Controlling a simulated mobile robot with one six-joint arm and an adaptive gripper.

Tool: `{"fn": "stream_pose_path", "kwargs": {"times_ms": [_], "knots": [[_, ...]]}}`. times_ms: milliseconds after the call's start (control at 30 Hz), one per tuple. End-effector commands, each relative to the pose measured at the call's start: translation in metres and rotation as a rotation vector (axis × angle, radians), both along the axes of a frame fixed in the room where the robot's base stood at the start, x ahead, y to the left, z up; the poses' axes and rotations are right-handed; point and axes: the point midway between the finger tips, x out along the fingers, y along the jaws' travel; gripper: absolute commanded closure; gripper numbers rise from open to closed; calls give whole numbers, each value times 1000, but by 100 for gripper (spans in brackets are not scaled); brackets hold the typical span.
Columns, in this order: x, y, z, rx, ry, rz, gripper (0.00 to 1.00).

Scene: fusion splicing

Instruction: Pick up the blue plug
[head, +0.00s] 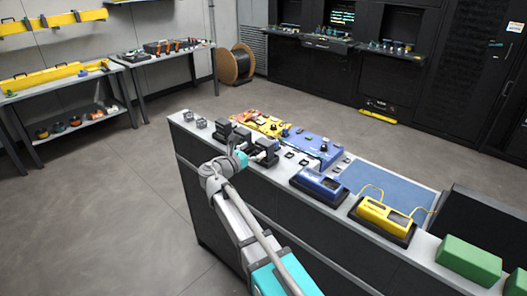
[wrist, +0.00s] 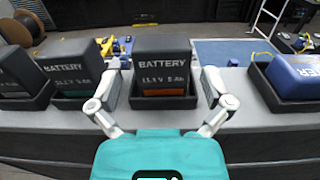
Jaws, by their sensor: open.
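I cannot make out a blue plug for certain in either view; small parts near the blue board (head: 315,147) on the bench are too small to tell. My gripper (wrist: 161,78) is open in the wrist view. Its two fingers stand apart, left and right of a dark battery (wrist: 162,66) that sits upright in a black tray (wrist: 164,101). Nothing is held between the fingers. In the head view my gripper (head: 250,155) is over the left part of the bench, by the batteries, and partly hidden.
More batteries (wrist: 78,68) in trays stand to the left. A blue meter (head: 320,185) and a yellow meter (head: 384,216) sit on the bench (head: 285,192), right of my arm. A blue mat (head: 385,187) lies behind them, and green blocks (head: 468,260) stand at the near right.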

Motion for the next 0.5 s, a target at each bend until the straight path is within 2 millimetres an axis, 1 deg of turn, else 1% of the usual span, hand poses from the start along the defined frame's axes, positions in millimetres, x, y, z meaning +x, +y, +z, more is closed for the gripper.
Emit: {"fn": "stream_pose_path", "kwargs": {"times_ms": [267,500], "knots": [[3,-2,0,0,0,0,0],[22,-18,-1,0,0,-1,0]]}}
